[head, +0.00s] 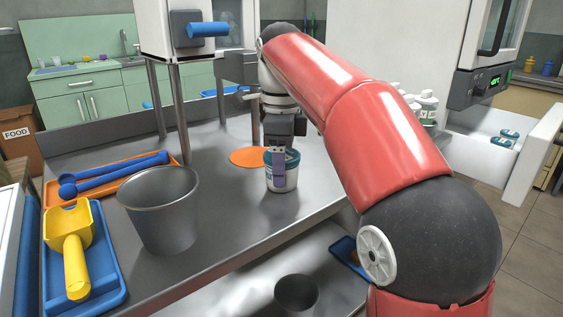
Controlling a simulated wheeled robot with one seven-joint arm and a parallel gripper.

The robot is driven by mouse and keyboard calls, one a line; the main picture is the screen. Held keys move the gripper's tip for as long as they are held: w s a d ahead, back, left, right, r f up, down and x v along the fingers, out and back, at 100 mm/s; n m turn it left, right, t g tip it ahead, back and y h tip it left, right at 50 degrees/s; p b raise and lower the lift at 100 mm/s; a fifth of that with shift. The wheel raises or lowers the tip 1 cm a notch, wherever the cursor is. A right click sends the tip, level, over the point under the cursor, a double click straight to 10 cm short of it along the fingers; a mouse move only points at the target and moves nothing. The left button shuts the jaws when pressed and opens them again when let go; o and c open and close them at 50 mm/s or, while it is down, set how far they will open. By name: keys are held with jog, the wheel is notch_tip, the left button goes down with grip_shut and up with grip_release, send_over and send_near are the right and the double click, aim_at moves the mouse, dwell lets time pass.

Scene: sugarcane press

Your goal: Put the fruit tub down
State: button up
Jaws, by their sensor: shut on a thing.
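The fruit tub (285,182) is a small white tub with a teal rim and a purple patch on its side. It is upright at the middle of the steel table (235,225), near an orange round mat (250,156). My gripper (281,156) points down from above and is shut on the tub. The fingers partly cover its near side and top. The tub's base looks at or very close to the table top; I cannot tell whether it touches.
A grey metal bucket (161,215) stands left of the tub. A blue tray (108,270) with a yellow scoop (72,250) and an orange tray (92,200) with blue utensils lie further left. The white press (190,30) stands behind on legs. White bottles (428,105) are behind my arm.

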jog(key=o, duration=1.1)
jog(key=shift+f, duration=0.1)
jog(key=shift+o, duration=0.2)
